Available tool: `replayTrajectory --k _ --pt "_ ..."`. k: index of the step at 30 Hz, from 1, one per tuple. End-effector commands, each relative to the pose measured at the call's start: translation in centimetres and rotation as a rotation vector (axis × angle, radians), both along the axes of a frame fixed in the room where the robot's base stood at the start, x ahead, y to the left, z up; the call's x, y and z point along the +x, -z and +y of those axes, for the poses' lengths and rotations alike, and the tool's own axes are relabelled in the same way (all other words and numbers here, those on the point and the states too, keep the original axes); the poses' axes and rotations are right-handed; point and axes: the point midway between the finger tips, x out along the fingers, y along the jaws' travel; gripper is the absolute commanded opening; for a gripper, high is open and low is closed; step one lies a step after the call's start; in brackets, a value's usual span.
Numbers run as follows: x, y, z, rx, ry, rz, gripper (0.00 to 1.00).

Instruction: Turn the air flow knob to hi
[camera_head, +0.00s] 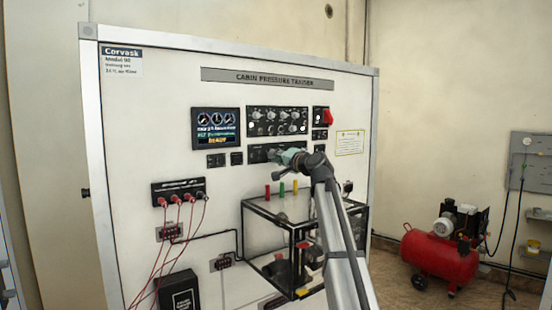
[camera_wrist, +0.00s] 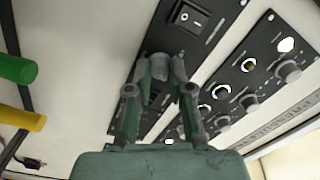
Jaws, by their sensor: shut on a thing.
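My gripper (camera_head: 284,155) reaches the lower black panel (camera_head: 256,155) on the white trainer board in the head view. In the wrist view my gripper (camera_wrist: 164,66) has its fingertips close together against that panel (camera_wrist: 162,34), shut on a small knob that they mostly hide. I cannot read the knob's label or its setting, so I cannot confirm that it is the air flow knob. A black rocker switch (camera_wrist: 187,16) sits on the same panel, just beyond the fingertips.
Red, green (camera_wrist: 17,69) and yellow (camera_wrist: 22,119) posts stand below on a black frame (camera_head: 262,209). A red compressor (camera_head: 438,254) stands on the floor at right.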

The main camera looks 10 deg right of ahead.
Motion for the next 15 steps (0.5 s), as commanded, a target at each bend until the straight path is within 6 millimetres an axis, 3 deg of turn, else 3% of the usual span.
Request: replayTrajectory --k 9,10,11,12,15 --pt "0.10 -0.21 -0.05 0.004 0.003 -0.002 0.00" --pt "0.10 -0.21 -0.05 0.004 0.003 -0.002 0.31" --pt "0.10 -0.21 -0.05 0.003 0.002 -0.002 0.42" --pt "0.10 -0.19 -0.04 0.002 0.002 -0.002 0.46" --pt "0.07 -0.14 -0.04 0.002 0.001 -0.002 0.46"
